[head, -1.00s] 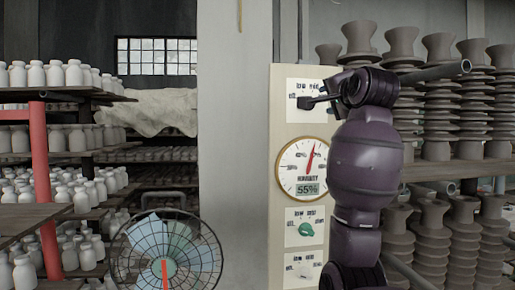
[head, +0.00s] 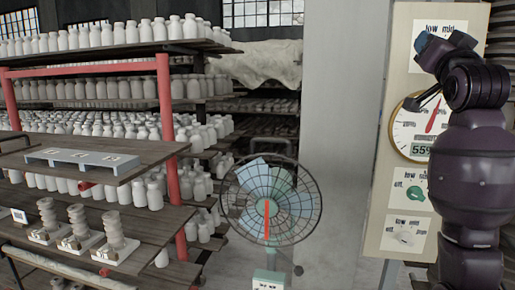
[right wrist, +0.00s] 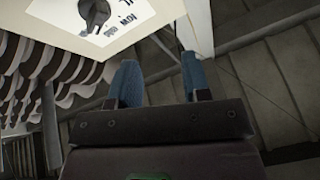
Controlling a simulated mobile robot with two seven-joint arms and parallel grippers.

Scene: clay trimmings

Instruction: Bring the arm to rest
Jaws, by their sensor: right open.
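My right arm stands at the right of the head view, with its gripper (head: 431,50) in front of the top of the cream control panel (head: 382,222). In the right wrist view the two blue fingers of my right gripper (right wrist: 158,80) are apart with nothing between them. A dark knob (right wrist: 95,12) on a white label is just beyond them, apart from the fingers. The panel also carries a round humidity gauge (head: 409,122) reading 55%, a green knob (head: 416,193) and a pale knob (head: 404,237). My arm hides part of the panel's right side. My left gripper is not in view.
A caged fan (head: 290,207) stands left of the grey pillar (head: 343,110). Shelves at the left hold many white bottles (head: 105,123), a grey pallet-like tray (head: 83,160) and three stacked clay pieces (head: 79,226). Floor shows between fan and panel.

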